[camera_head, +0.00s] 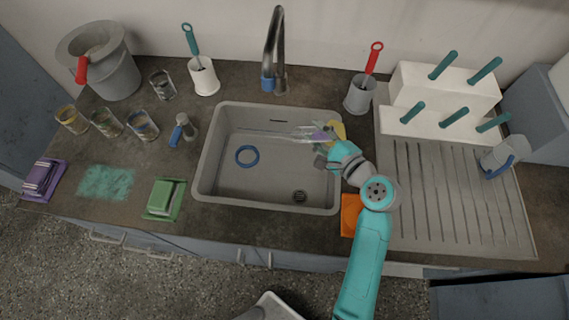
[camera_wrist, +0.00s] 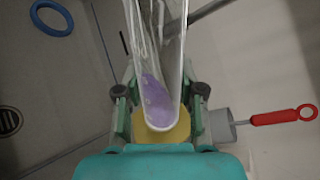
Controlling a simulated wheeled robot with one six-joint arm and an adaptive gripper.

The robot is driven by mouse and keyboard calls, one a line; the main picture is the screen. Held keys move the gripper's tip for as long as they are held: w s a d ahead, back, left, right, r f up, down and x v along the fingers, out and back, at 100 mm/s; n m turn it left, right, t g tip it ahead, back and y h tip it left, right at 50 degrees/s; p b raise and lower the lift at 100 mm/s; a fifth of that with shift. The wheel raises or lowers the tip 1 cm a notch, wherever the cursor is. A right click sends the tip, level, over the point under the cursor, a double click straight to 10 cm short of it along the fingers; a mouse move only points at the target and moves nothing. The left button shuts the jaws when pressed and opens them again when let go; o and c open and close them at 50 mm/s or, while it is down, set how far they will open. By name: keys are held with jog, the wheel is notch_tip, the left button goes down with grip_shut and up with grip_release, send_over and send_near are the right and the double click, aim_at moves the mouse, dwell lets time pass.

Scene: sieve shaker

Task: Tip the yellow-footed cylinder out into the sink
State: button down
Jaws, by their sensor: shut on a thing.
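The yellow-footed cylinder (camera_wrist: 158,60) is clear and holds a purple substance near its foot. My gripper (camera_wrist: 160,100) is shut on it just above the yellow foot (camera_wrist: 165,130). In the head view the yellow foot (camera_head: 338,130) shows at the sink's right side, with the clear tube lying out to the left, close to level, over the grey sink (camera_head: 262,185). My gripper (camera_head: 330,143) is above the sink's right part. A blue ring (camera_head: 247,156) lies on the sink floor, left of the drain (camera_head: 300,196).
A faucet (camera_head: 275,50) stands behind the sink. A grey holder with a red-handled brush (camera_head: 371,60) stands behind right. A white peg rack (camera_head: 440,95) and ridged drainboard (camera_head: 450,200) are at right. Several glasses, a bucket (camera_head: 105,75) and sponges are at left.

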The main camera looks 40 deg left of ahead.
jog(key=shift+r+n, duration=0.35)
jog(key=shift+n, duration=0.05)
jog(key=shift+w+f+n+t+h, duration=0.1)
jog(key=shift+f+n+t+h, duration=0.1)
jog(key=shift+n+t+h, duration=0.3)
dwell(0.9)
jog(key=shift+s+a+f+n, duration=0.1)
jog(key=shift+s+f+n, duration=0.15)
jog(key=shift+f+n, duration=0.2)
jog(key=shift+s+a+f+n, duration=0.1)
jog(key=shift+s+f+n, duration=0.2)
jog(key=shift+f, duration=0.2)
jog(key=shift+s+f+n+t, duration=0.1)
jog(key=shift+f+n+t, duration=0.15)
jog(key=shift+n+t, duration=0.5)
dwell(1.3)
jog(key=shift+s+d+r+m+g, duration=0.2)
jog(key=shift+r+m+g, duration=0.1)
jog(key=shift+g, duration=0.15)
jog(key=shift+w+r+m+g, duration=0.4)
jog(key=shift+w+r+m, duration=0.5)
jog(key=shift+w+m, duration=0.15)
jog(key=shift+s+y, duration=0.2)
jog(key=shift+y, duration=0.1)
